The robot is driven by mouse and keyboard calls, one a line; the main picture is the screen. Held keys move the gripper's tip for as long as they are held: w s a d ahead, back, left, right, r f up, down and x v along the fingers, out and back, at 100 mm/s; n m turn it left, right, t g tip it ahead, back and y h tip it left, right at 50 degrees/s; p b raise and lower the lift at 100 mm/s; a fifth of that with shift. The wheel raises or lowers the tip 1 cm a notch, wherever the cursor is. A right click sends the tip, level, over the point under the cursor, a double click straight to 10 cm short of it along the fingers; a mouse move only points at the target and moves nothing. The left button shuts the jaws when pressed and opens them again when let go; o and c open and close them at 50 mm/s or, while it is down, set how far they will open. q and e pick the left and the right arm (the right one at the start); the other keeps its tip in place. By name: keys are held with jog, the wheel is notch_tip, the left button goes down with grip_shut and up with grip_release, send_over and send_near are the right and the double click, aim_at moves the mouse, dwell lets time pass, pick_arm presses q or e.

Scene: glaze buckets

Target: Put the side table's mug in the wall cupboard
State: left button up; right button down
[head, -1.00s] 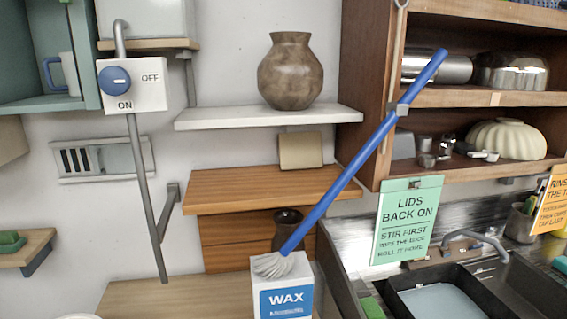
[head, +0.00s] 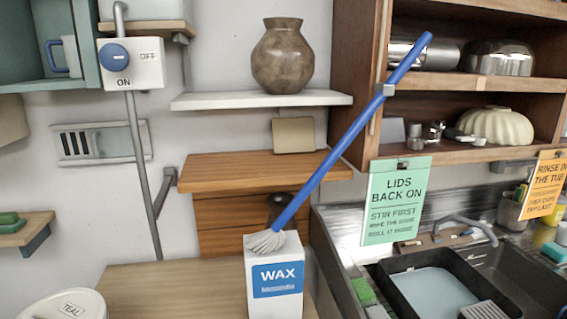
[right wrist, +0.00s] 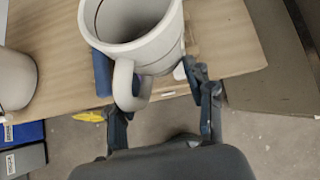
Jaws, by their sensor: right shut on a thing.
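In the right wrist view a pale grey-white mug (right wrist: 155,48) with its handle towards the camera stands between the fingers of my right gripper (right wrist: 148,72), which is shut on it. A wooden tabletop (right wrist: 225,40) lies below the mug; whether the mug touches it I cannot tell. In the head view an open teal cupboard (head: 88,45) is at the upper left, with a pale blue-handled mug (head: 70,55) inside. A brown wooden open-fronted cupboard (head: 355,60) is at the upper right. Neither gripper shows in the head view.
A white bucket lid marked TEAL (head: 65,306) and a WAX box (head: 273,290) are in front. A vase (head: 284,55) stands on a white shelf (head: 260,99). A pale rounded vessel (right wrist: 15,78) is left of the held mug.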

jog(key=s+d+r+b, duration=0.1)
jog(key=d+b, duration=0.2)
jog(key=d, duration=0.4)
jog(key=s+d+r+m+h+b, duration=0.1)
jog(key=s+d+r+b, duration=0.1)
jog(key=d, duration=0.6)
jog(key=s+d+r+m+b, duration=0.1)
jog(key=s+d+r+b, duration=0.1)
jog(key=d+b, duration=0.2)
jog(key=d, duration=0.3)
jog(key=shift+s+d+h, duration=0.15)
jog(key=shift+d+h, duration=0.2)
jog(key=shift+h, duration=0.05)
jog(key=shift+a, duration=0.1)
